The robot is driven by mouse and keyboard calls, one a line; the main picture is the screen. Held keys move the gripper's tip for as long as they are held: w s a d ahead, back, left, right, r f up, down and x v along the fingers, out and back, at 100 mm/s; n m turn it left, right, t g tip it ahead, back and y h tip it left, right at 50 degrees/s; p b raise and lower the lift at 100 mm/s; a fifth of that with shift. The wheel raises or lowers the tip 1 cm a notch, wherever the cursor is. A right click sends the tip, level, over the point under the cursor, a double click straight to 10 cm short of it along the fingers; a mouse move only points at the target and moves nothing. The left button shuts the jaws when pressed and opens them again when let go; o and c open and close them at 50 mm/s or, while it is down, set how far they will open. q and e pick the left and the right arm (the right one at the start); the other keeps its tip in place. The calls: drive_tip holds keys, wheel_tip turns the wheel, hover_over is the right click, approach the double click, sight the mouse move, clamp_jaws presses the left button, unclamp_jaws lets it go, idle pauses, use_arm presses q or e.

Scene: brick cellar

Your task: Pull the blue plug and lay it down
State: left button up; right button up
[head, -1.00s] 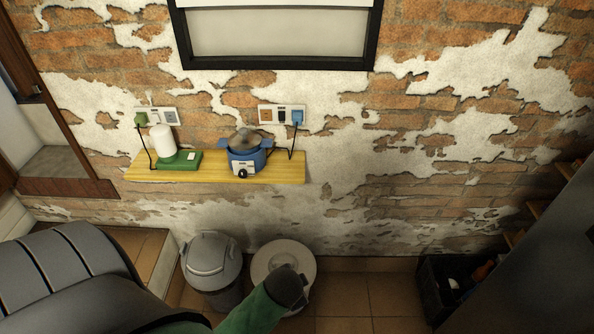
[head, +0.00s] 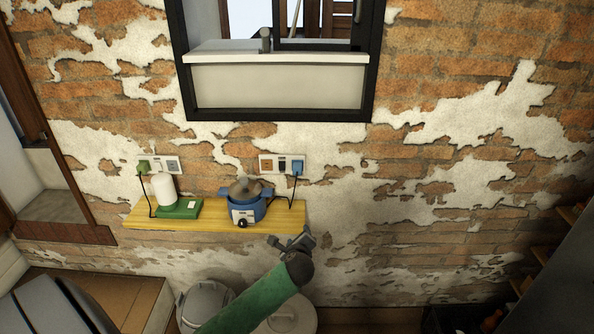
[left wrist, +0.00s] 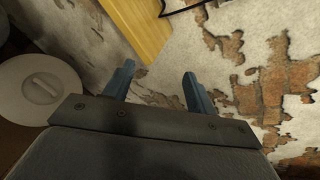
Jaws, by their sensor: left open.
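The blue plug (head: 298,167) sits in the right end of the right-hand wall socket panel (head: 267,166). A dark cord hangs from it toward the blue cooker (head: 240,210) with a brown lid, which stands on the yellow wooden shelf (head: 150,222). My left gripper (head: 290,241) is below and in front of the shelf's right end, lower than the plug and apart from it. It is open and empty; in the left wrist view its two blue-grey fingers (left wrist: 157,74) point toward the wall beside the shelf edge (left wrist: 138,28). The plug is not in the left wrist view.
A green plug (head: 144,166) is in the left socket panel (head: 172,166), and a white-and-green appliance (head: 178,208) stands at the shelf's left. Two lidded bins (head: 203,302) stand below. The wall right of the shelf is bare; a window (head: 277,86) is above.

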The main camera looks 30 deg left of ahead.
use_arm(q)
drive_tip(key=w+a+r+m+t+y, duration=0.1)
drive_tip(key=w+a+r+m+t, duration=0.2)
drive_tip(key=w+a+r+m, duration=0.5)
drive_tip(key=shift+w+a+r+m+t+y, duration=0.35)
drive_tip(key=shift+w+r+m, duration=0.5)
drive_tip(key=shift+w, duration=1.05)
use_arm(e)
drive_tip(key=s+d+f, duration=0.3)
drive_tip(key=s+f, duration=0.9)
drive_tip(key=s, duration=0.4)
drive_tip(key=shift+f+g, duration=0.35)
drive_tip(key=shift+g, duration=0.05)
use_arm(q)
drive_tip(key=shift+d+r, duration=0.15)
drive_tip(key=shift+w, duration=0.1)
use_arm(e)
drive_tip(key=shift+w, duration=0.15)
